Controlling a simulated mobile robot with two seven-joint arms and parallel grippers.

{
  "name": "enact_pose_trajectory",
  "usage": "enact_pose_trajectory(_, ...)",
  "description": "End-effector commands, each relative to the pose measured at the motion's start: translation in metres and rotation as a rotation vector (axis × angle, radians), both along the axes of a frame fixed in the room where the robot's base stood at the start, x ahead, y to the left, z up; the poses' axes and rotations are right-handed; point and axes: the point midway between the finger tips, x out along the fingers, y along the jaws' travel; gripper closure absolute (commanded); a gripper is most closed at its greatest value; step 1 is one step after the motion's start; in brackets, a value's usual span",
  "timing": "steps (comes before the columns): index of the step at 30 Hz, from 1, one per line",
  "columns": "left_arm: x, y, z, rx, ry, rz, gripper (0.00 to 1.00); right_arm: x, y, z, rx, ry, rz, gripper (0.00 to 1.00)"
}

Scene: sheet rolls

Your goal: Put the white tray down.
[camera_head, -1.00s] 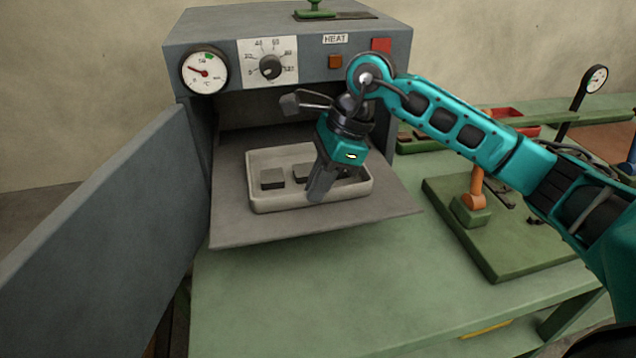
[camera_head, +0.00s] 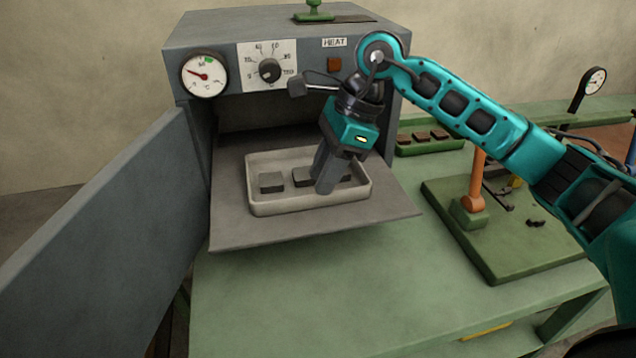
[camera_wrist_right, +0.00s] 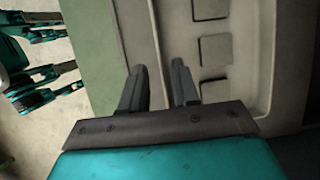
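The white tray (camera_head: 290,207) is a shallow pale tray lying level on the grey shelf (camera_head: 235,225) that sticks out of the oven. Several dark square pieces sit in it, partly hidden by my gripper. My right gripper (camera_head: 322,186) points down at the tray's front right side. In the right wrist view the two fingers of my right gripper (camera_wrist_right: 160,85) stand apart, at the tray's side wall (camera_wrist_right: 248,100). The tips look close to the rim; I cannot tell if they touch it. My left gripper is not visible.
The grey oven (camera_head: 310,70) has its door (camera_head: 110,230) swung open at the left. A green table (camera_head: 380,290) lies in front, mostly clear. A green board with an orange post (camera_head: 476,180) stands at right. A green tray (camera_head: 440,148) of dark pieces lies behind.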

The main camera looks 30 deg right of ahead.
Motion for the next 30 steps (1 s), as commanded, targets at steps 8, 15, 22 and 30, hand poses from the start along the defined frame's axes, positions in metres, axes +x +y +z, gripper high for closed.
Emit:
enact_pose_trajectory(8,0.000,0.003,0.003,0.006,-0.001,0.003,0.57,-0.005,-0.022,0.057,0.000,-0.005,-0.002,0.70)
enact_pose_trajectory(15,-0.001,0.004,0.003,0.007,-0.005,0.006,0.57,-0.009,-0.032,0.079,-0.001,0.000,-0.001,0.70)
enact_pose_trajectory(22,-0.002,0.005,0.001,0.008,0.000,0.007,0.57,-0.009,-0.033,0.081,0.000,0.000,0.000,0.70)
enact_pose_trajectory(30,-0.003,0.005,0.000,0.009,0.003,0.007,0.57,-0.009,-0.032,0.081,0.000,0.000,0.000,0.70)
